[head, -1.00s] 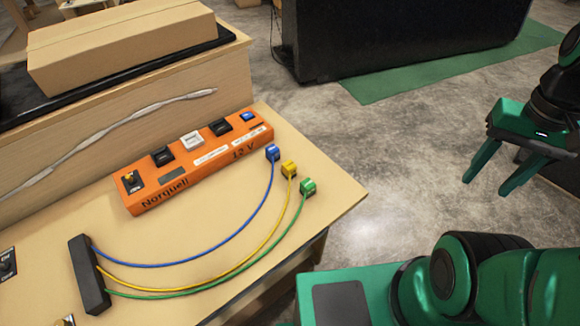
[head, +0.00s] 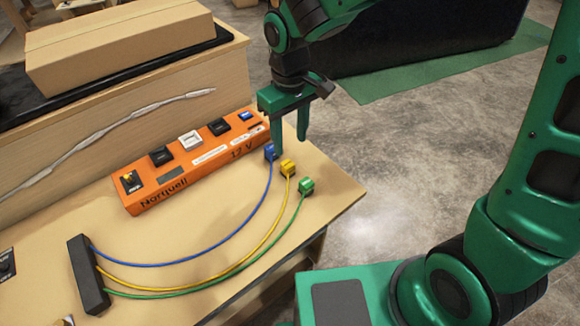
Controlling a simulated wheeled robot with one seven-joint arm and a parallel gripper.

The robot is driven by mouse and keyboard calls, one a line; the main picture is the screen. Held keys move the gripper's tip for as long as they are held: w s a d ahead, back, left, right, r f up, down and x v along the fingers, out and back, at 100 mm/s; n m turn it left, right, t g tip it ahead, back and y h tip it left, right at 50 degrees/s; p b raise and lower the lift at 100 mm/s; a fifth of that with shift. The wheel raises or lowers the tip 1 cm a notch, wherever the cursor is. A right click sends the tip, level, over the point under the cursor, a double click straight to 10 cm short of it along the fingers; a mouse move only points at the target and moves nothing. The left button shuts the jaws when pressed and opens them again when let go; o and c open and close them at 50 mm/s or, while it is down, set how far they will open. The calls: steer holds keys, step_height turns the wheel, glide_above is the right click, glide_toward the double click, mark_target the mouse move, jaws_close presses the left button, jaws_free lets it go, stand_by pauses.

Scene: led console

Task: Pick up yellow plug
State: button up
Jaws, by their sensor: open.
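The yellow plug (head: 287,168) stands on the tabletop between the blue plug (head: 270,152) and the green plug (head: 306,186), with a yellow cable running from it to a black block (head: 88,275). My gripper (head: 290,148) is open and empty, fingers pointing down. In the picture its fingertips are just above and behind the yellow plug, and one finger is close to the blue plug. I cannot tell the exact height of the fingertips or whether they touch the blue plug.
The orange console (head: 200,160) marked Norquell 12 V lies behind the plugs, left of my gripper. A cardboard box (head: 120,45) sits on a raised shelf at the back left. The tabletop (head: 165,235) under the cables is clear; its right edge is near the green plug.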

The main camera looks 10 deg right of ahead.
mark_target(288, 163)
steer(key=f, duration=0.5)
steer(key=shift+a+f, duration=0.15)
steer(key=shift+a, duration=0.05)
steer(key=shift+w+f, duration=0.2)
steer(key=shift+f, duration=1.2)
steer(key=shift+w+f, duration=0.15)
steer(key=shift+f, duration=1.25)
steer(key=c, duration=1.1)
